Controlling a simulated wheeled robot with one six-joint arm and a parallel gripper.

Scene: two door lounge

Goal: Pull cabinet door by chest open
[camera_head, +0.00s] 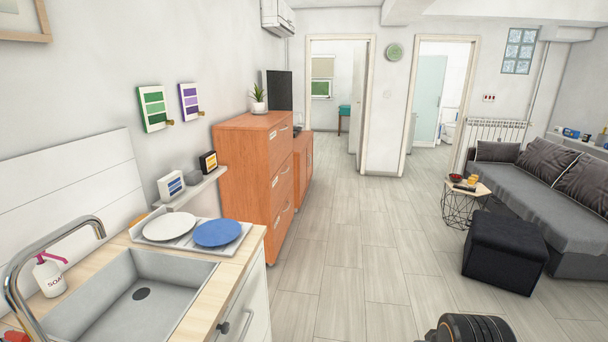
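A tall orange-brown wooden chest (245,170) with drawers and pale handles stands against the left wall. A lower orange-brown cabinet (303,160) stands just behind it. Its front is seen at a steep angle and looks shut. A black rounded part at the bottom edge looks like my arm. My gripper is not in view.
The sink counter (192,323) fills the near left, with plates and a soap bottle on it. A black ottoman (503,250), a wire side table (463,203) and a grey sofa (560,195) stand at right. The floor (365,235) between is clear, leading to two open doorways.

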